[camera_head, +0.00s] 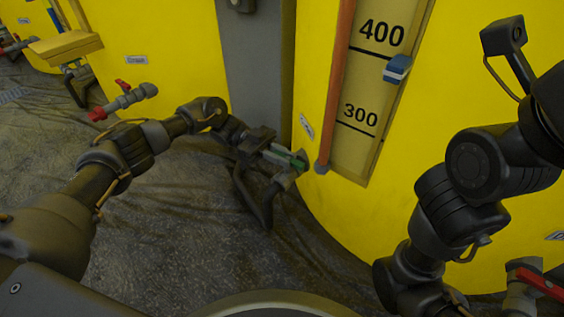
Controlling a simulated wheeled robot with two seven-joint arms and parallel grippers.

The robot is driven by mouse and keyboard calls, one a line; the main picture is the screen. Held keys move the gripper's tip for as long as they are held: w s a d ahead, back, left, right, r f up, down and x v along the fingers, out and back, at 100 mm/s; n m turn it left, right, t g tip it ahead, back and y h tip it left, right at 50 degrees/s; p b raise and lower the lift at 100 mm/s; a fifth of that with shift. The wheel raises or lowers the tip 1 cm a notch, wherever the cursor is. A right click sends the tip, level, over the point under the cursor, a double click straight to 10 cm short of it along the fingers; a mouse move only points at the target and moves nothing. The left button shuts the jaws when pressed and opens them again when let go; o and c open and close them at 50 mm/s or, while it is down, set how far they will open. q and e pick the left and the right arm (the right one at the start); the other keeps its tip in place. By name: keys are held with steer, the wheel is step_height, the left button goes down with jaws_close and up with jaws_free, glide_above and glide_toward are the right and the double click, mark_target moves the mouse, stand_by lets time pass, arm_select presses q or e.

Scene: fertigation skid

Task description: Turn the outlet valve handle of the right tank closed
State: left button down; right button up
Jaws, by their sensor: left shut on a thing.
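The right tank (318,208) is the large yellow one with a level scale on its front. My left gripper (283,156) reaches in from the left and is shut on the green handle. The fingers partly hide the handle, so its exact angle is hard to tell. My right arm comes in at the right edge and bends down in front of the tank; I cannot make out its gripper in view.
A red-handled valve (538,283) is at the lower right. Another red-handled valve (124,100) sticks out of the yellow tank (165,55) at left. A grey post (256,70) stands between the tanks. A red tube (337,85) runs beside the scale. The dark floor at left is mostly open.

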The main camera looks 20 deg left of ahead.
arm_select(q)
steer(key=shift+d+m+g, duration=0.15)
steer(key=shift+m+g, duration=0.25)
steer(key=shift+g, duration=0.2)
steer(key=shift+g+y, duration=0.3)
steer(key=c, duration=1.4)
jaws_free()
steer(key=shift+d, duration=0.1)
steer(key=shift+o, duration=0.2)
steer(key=shift+w+a, duration=0.1)
steer(key=shift+a, duration=0.15)
steer(key=shift+w+a, duration=0.3)
steer(key=shift+a, duration=0.25)
steer(key=v, duration=0.9)
steer(key=shift+a, duration=0.2)
